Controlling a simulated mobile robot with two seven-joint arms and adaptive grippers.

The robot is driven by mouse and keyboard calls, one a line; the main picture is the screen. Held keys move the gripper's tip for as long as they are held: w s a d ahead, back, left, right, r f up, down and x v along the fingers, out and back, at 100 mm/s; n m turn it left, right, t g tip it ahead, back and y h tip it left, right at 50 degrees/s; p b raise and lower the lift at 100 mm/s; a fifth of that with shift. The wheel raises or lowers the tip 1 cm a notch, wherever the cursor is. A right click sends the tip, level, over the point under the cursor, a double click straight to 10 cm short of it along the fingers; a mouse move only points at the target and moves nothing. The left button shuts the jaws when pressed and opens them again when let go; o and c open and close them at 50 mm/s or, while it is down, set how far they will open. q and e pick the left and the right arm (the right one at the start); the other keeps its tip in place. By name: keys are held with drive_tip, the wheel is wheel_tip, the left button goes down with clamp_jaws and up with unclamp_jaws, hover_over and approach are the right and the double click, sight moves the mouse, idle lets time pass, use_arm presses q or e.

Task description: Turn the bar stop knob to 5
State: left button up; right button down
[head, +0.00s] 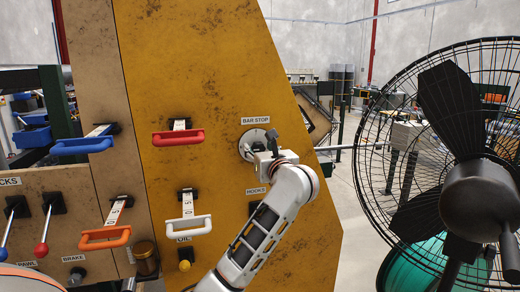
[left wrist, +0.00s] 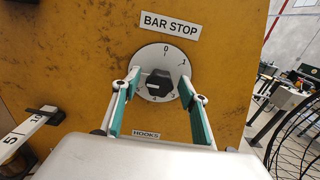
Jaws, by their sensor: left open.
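The bar stop dial (head: 247,141) is a pale disc on the yellow panel under a BAR STOP label (head: 255,120). In the left wrist view, the dial (left wrist: 150,58) shows 0 at the top, 1 at upper right and 3 and 4 at the bottom; the left side is partly hidden by a finger. Its black knob (left wrist: 158,86) sits at the centre; I cannot tell its exact pointing direction. My left gripper (left wrist: 159,82) is open, with one green-padded finger on each side of the knob. In the head view my left gripper (head: 262,150) covers the knob. My right gripper is not in view.
A HOOKS label (head: 256,190) lies below the dial. Red (head: 178,137), white (head: 188,226), blue (head: 82,146) and orange (head: 104,238) handles stick out to the left. A large black fan (head: 455,140) stands at right. The panel's slanted right edge borders open floor.

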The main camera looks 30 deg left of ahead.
use_arm(q)
drive_tip(key=c, duration=1.1)
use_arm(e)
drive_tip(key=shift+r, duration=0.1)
use_arm(q)
drive_tip(key=shift+o, duration=0.2)
